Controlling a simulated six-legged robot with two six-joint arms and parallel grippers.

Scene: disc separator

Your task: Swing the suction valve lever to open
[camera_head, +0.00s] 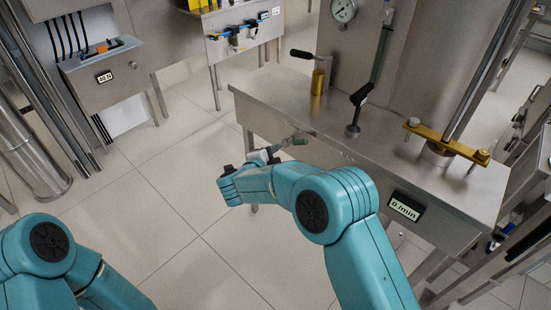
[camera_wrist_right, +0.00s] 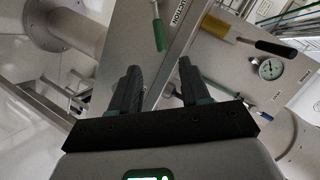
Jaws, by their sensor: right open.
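The suction valve lever has a green handle (camera_wrist_right: 158,36), which shows in the right wrist view beside a label that reads SUCTION (camera_wrist_right: 180,10). In the head view the green handle (camera_head: 296,140) is small, at the front edge of the steel bench. My right gripper (camera_wrist_right: 158,66) is open and empty, with the handle's end just beyond the gap between its fingertips. In the head view my right gripper (camera_head: 266,154) is just left of the lever, partly hidden by its own wrist. My left arm shows at the bottom left, but its gripper is out of view.
The bench (camera_head: 285,92) carries a brass valve (camera_head: 317,82) with a dark handle, a black lever (camera_head: 359,97) and a yellow clamp bar (camera_head: 445,143). A gauge (camera_head: 343,9) is behind. A 0 /min display (camera_head: 404,207) is on the front.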

